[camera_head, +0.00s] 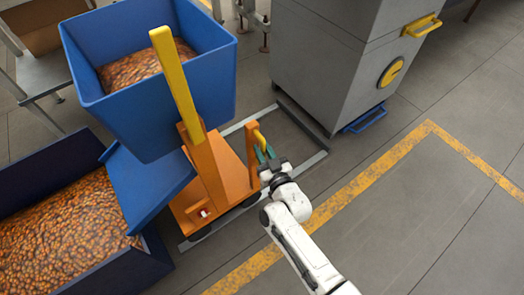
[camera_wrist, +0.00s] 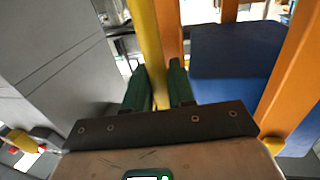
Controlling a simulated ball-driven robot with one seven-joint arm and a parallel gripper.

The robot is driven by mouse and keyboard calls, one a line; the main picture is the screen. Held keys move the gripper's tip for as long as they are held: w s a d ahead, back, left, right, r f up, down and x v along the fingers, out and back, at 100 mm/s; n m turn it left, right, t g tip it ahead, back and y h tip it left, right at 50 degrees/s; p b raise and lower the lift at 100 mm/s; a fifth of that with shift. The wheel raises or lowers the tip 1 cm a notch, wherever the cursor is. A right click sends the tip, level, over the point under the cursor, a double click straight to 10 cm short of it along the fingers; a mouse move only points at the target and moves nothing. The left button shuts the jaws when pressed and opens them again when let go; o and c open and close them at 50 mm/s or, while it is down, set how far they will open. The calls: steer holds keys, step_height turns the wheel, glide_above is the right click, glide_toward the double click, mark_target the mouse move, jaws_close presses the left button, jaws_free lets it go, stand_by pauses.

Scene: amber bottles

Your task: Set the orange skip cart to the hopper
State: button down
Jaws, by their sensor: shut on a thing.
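The orange skip cart (camera_head: 232,172) stands on the floor left of centre in the head view, with an orange upright and a tall yellow bar. A blue skip (camera_head: 150,128) full of small amber pieces is up at its upright; I cannot tell how it is attached. My gripper (camera_head: 264,153) is at the cart's right side, shut on a yellow handle (camera_head: 259,137). In the wrist view the green fingers of my gripper (camera_wrist: 157,82) lie on both sides of the yellow handle (camera_wrist: 147,40). Orange posts and a blue panel show beyond. Which thing is the hopper is unclear.
A dark blue bin (camera_head: 150,262) full of amber pieces stands at lower left, under a sloping blue plate (camera_head: 143,192). Grey rails edge the cart's spot. The yellow-lined floor at right is clear.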

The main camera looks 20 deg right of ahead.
steer(key=shift+a, duration=0.35)
steer(key=c, duration=1.1)
jaws_free()
steer(key=shift+a, duration=0.1)
steer(key=shift+s+d, duration=0.15)
steer(key=shift+d, duration=0.05)
steer(key=s+d+p, duration=0.1)
steer(key=s+p, duration=0.1)
steer(key=s, duration=0.8)
steer(key=shift+s, duration=0.3)
steer(key=shift+d+g+y, duration=0.1)
steer(key=shift+g+y, duration=0.2)
